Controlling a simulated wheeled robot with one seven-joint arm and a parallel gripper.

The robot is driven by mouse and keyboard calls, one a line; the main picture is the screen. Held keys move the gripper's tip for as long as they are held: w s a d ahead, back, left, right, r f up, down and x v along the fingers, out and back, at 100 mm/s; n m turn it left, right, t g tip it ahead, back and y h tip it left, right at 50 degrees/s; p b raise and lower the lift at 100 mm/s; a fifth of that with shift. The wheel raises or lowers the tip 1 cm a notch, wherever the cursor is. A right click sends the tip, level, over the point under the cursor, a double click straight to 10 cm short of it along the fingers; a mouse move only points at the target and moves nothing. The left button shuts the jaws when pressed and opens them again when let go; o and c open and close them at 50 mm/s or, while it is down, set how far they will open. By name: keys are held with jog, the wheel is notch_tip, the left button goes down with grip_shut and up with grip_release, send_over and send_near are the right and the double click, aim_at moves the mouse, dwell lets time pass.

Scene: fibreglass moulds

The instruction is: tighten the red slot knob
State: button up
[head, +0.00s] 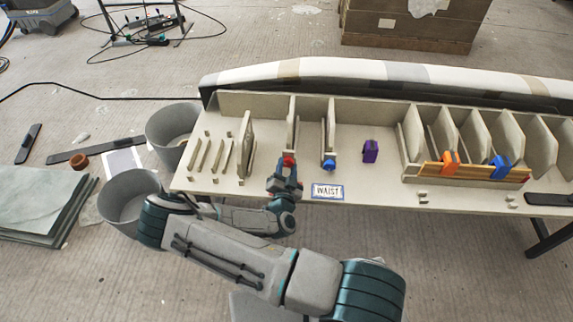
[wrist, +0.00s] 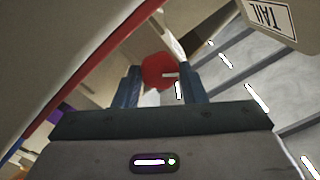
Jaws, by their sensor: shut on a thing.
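The red slot knob (head: 289,160) sits at the front end of an upright slot panel on the long mould table (head: 300,183). My gripper (head: 286,170) reaches it from the front and is shut on it. In the wrist view, the red knob (wrist: 158,71) lies between the two dark fingers of my gripper (wrist: 161,86). Part of the knob is hidden by the fingers. How tight the knob is cannot be told.
A blue knob (head: 329,165) is on the slot to the right. A purple piece (head: 371,151) stands further right. Orange and blue clamps (head: 451,162) grip a wooden strip. A "WAIST" label (head: 327,191) lies at the table's front edge. Two grey bins (head: 127,200) stand left.

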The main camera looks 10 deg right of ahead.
dwell(0.3)
jog(key=o, duration=1)
jog(key=v, duration=1.4)
jog(key=shift+p, duration=0.4)
jog(key=shift+w, duration=0.1)
